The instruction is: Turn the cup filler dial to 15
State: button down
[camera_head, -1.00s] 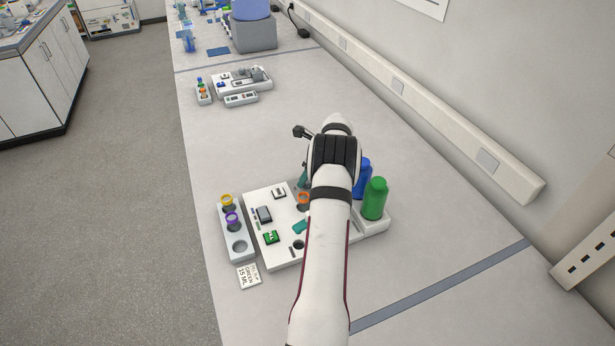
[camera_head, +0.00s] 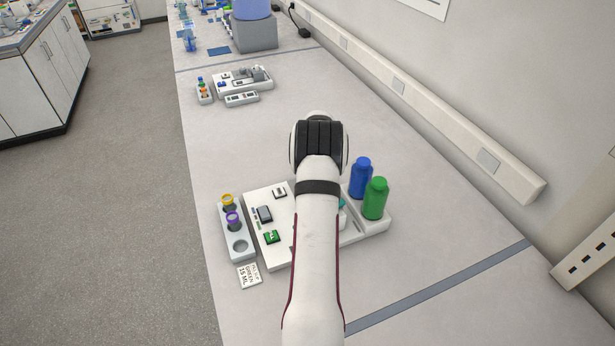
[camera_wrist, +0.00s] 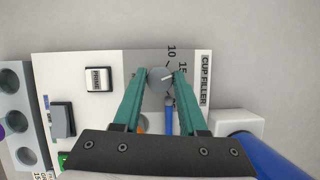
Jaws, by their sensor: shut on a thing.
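The cup filler dial (camera_wrist: 159,79) is a grey round knob in the wrist view, beside the "CUP FILLER" label (camera_wrist: 205,80). Its white pointer mark points right, towards the side of the printed 15; the right fingertip is close over that area, so exact alignment is hard to tell. My gripper (camera_wrist: 161,74) has its teal fingers on both sides of the dial, shut on it. In the head view my arm hides the dial and the fingers. A card (camera_head: 250,275) reading green, 15 ML lies in front of the white panel (camera_head: 281,253).
A blue bottle (camera_head: 360,180) and a green bottle (camera_head: 376,199) stand right of my arm. A grey rack (camera_head: 236,249) with yellow-ringed and purple-ringed cups is on the left. A labelled square button (camera_wrist: 98,78) and a dark rocker (camera_wrist: 62,119) are on the panel.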

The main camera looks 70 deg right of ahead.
jog(key=shift+r, duration=0.1)
dwell(0.3)
jog(key=shift+c, duration=2.2)
grip_release()
jog(key=v, duration=1.5)
jog(key=shift+a+r, duration=0.2)
jog(key=shift+r, duration=0.1)
